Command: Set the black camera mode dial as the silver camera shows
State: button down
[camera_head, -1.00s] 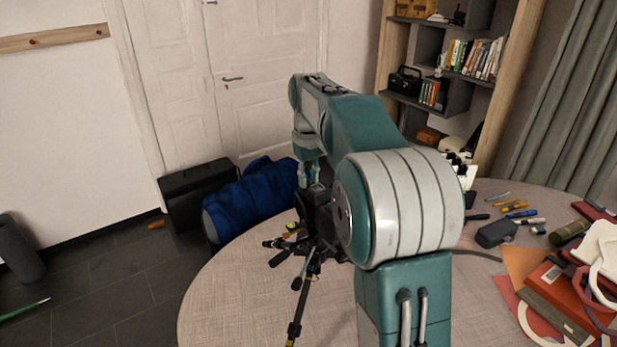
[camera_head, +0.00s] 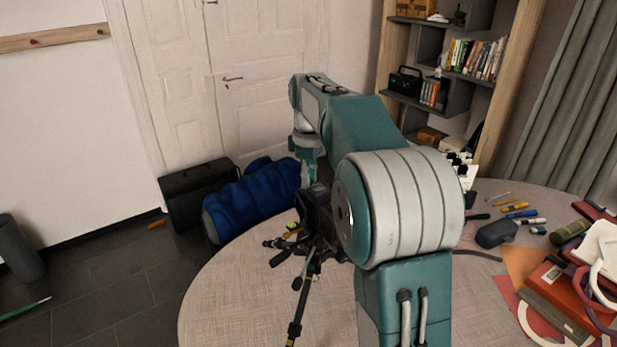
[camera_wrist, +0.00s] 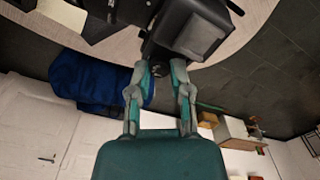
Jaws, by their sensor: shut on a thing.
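The fingers are shut on this dial. Its markings are too small to read. I cannot make out the silver camera in either view.
The round table (camera_head: 235,300) carries pens, a grey case (camera_head: 496,233) and red and white items at the right. A blue bag (camera_head: 252,197) and a black case (camera_head: 195,190) lie behind it. A shelf (camera_head: 440,105) stands at the back right.

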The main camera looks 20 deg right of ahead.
jog(key=shift+f, duration=0.15)
jog(key=c, duration=0.5)
grip_release()
jog(key=shift+c, duration=0.2)
